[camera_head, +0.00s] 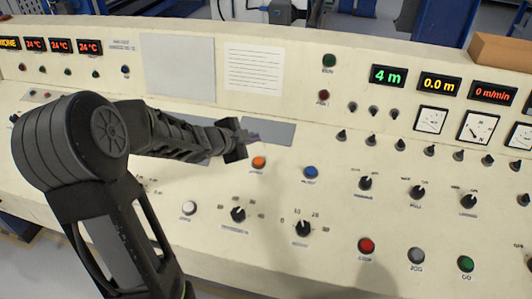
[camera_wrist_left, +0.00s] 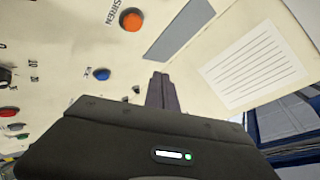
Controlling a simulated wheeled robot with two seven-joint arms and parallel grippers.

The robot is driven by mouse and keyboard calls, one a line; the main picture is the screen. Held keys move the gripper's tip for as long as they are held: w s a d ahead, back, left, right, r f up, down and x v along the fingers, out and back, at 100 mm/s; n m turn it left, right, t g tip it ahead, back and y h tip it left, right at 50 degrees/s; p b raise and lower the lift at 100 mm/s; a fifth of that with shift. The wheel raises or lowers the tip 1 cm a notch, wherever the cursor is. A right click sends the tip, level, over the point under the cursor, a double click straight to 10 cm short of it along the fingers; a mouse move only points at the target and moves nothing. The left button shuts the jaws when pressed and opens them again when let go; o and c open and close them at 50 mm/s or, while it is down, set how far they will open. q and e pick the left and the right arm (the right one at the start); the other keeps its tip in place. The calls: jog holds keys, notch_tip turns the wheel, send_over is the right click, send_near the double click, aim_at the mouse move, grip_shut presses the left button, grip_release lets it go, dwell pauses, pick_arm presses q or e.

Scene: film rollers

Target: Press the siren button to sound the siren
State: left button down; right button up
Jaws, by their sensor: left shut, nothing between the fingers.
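The siren button is an orange round button (camera_head: 259,162) on the sloped cream panel. In the left wrist view the orange button (camera_wrist_left: 131,21) sits at the top beside the printed word SIREN. My left gripper (camera_head: 252,138) is just behind and slightly left of the button in the head view, apart from it in the picture. Its fingers are shut and empty; the closed fingertips (camera_wrist_left: 160,82) show in the left wrist view, below and right of the button. The height of the fingertips over the panel is hard to tell. My right gripper is not in view.
A blue button (camera_head: 311,172) is right of the orange one. A white button (camera_head: 189,208) and black knobs (camera_head: 238,214) lie in front. Red (camera_head: 366,246), grey and green buttons sit at lower right. A flat grey plate (camera_head: 268,131) lies behind the fingertips.

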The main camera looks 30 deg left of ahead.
pick_arm(q)
jog(key=shift+s, duration=0.15)
jog(key=b, duration=0.7)
send_over(261, 157)
jog(key=s, duration=0.4)
notch_tip(261, 157, down, 7)
jog(key=shift+d+f, duration=0.1)
jog(key=shift+d, duration=0.05)
jog(key=shift+w+f+b, duration=0.2)
jog(key=shift+f+b, duration=0.3)
jog(key=shift+f, duration=0.2)
dwell(0.6)
jog(key=shift+w+f, duration=0.1)
jog(key=shift+f, duration=0.25)
jog(key=shift+w+f+b, duration=0.1)
jog(key=shift+f+b, duration=0.4)
jog(key=shift+b, duration=0.1)
dwell(0.5)
jog(key=shift+r, duration=0.15)
jog(key=shift+s+r+p, duration=0.2)
jog(key=shift+r+p, duration=0.55)
jog(key=shift+p, duration=0.15)
